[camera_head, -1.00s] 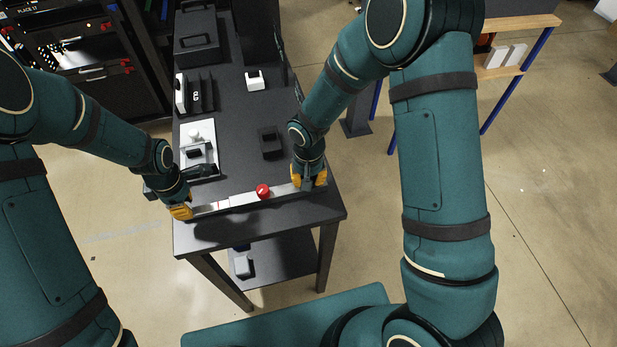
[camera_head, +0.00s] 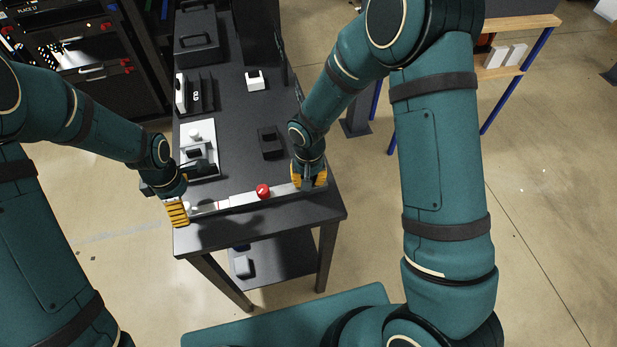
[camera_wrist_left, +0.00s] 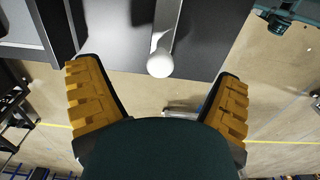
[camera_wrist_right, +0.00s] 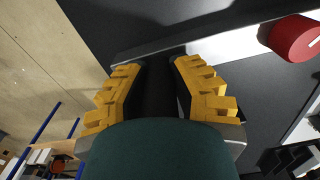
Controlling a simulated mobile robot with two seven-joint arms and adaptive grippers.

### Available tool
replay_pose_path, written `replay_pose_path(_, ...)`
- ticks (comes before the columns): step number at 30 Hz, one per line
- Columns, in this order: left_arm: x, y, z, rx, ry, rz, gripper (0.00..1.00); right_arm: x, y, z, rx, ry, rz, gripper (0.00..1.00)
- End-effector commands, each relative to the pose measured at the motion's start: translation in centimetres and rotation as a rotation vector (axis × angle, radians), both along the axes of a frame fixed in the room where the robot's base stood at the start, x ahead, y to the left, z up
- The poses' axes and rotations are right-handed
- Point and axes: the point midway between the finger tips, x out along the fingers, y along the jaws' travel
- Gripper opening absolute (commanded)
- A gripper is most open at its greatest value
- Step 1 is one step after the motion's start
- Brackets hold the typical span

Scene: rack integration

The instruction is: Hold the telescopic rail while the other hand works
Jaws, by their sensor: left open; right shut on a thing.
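The telescopic rail (camera_head: 240,200) is a long silvery bar above the front part of the dark table, with a round red piece (camera_head: 263,191) near its middle. My right gripper (camera_head: 309,184) is shut on the rail's right end; the right wrist view shows its yellow fingers at the rail (camera_wrist_right: 222,46) and the red piece (camera_wrist_right: 294,38). My left gripper (camera_head: 177,213) is open at the rail's left end. In the left wrist view, its yellow fingers (camera_wrist_left: 158,108) are spread wide, and the rail's end with a white round tip (camera_wrist_left: 160,63) lies beyond them, not gripped.
The dark table (camera_head: 235,120) carries a white tray with small parts (camera_head: 199,150), a black block (camera_head: 271,142), a small white-and-black piece (camera_head: 255,80) and a black case (camera_head: 197,38). A rack (camera_head: 70,60) stands at the left and a wooden bench (camera_head: 505,45) at the right.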

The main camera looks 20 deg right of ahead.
Motion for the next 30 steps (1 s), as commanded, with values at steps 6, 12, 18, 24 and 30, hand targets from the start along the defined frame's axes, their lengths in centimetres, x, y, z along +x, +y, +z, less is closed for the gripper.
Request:
replay_pose_path(6,0.0,0.0,1.6,0.0,-0.001,0.0,0.92,-0.2,-0.1,-0.2,-0.002,0.006,0.0,0.0)
replay_pose_path(12,0.0,0.0,3.1,0.0,-0.001,0.0,0.92,-0.2,-0.1,-0.2,-0.002,0.006,0.0,0.0)
replay_pose_path(18,0.0,0.0,4.5,0.0,-0.001,0.0,0.92,-0.2,-0.1,-0.2,-0.001,0.005,0.0,0.0)
replay_pose_path(24,0.0,0.0,5.3,0.0,0.0,0.0,0.92,-0.2,-0.1,-0.2,-0.001,0.005,0.0,0.0)
replay_pose_path(30,0.0,0.0,5.3,0.0,0.001,0.0,0.92,-0.2,0.0,-0.2,-0.001,0.005,0.0,0.0)
